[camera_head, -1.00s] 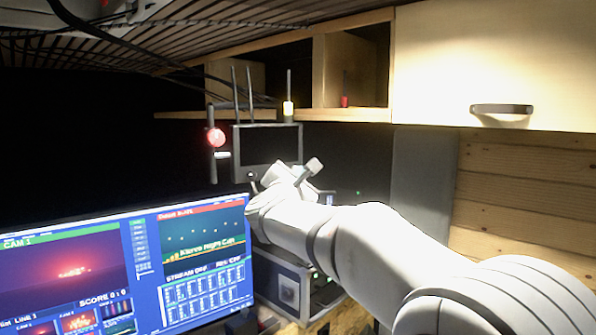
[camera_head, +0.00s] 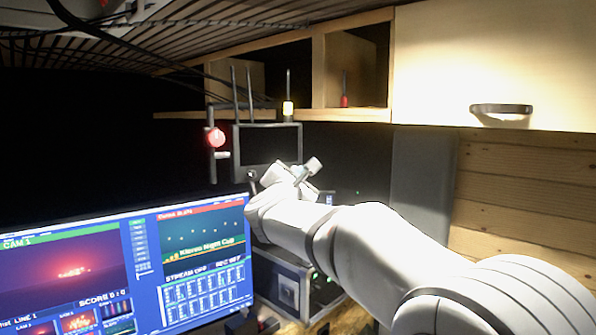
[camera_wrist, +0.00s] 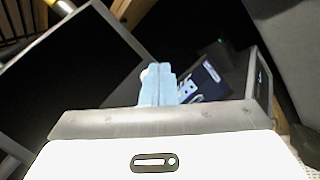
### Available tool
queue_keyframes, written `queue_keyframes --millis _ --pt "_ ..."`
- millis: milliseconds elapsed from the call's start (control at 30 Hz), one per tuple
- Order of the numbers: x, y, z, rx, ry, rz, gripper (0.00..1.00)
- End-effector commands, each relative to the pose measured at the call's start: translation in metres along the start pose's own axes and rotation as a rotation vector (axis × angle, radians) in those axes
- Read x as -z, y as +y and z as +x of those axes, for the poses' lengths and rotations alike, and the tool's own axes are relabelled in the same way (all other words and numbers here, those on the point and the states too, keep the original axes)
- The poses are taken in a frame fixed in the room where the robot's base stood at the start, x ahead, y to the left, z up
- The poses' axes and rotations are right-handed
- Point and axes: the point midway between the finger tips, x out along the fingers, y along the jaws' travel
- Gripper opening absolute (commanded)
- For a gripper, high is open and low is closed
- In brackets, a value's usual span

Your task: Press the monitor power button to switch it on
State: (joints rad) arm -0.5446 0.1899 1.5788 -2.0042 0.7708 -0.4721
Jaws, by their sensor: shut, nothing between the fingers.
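A small monitor (camera_head: 269,147) with a black, unlit screen stands behind my arm in the head view. Its dark screen also fills the upper left of the wrist view (camera_wrist: 75,70). My gripper (camera_wrist: 157,67) shows two pale blue fingers pressed together, with nothing between them. The fingertips lie to the right of the screen's lower right edge in the wrist view. A small whitish round thing (camera_wrist: 145,72) shows just left of the fingertips; I cannot tell whether it is the power button or whether the fingers touch it. In the head view my wrist hides the monitor's lower right corner.
A large lit screen (camera_head: 125,270) stands at the lower left. A grey equipment box (camera_head: 283,283) sits below my arm. A red round lamp (camera_head: 216,138) is left of the monitor. Wooden shelves (camera_head: 350,112) and a cabinet (camera_head: 493,65) hang above. Dark cables run overhead.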

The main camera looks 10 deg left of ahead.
Motion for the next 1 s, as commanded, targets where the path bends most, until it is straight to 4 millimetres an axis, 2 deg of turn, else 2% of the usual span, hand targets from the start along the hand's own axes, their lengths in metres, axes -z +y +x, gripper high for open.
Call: queue_keyframes --millis 300,1000 --pt "0.0043 0.0042 0.0063 0.000 0.000 0.000 0.00" --pt "0.0005 -0.0007 0.0003 0.000 0.001 -0.001 0.00"
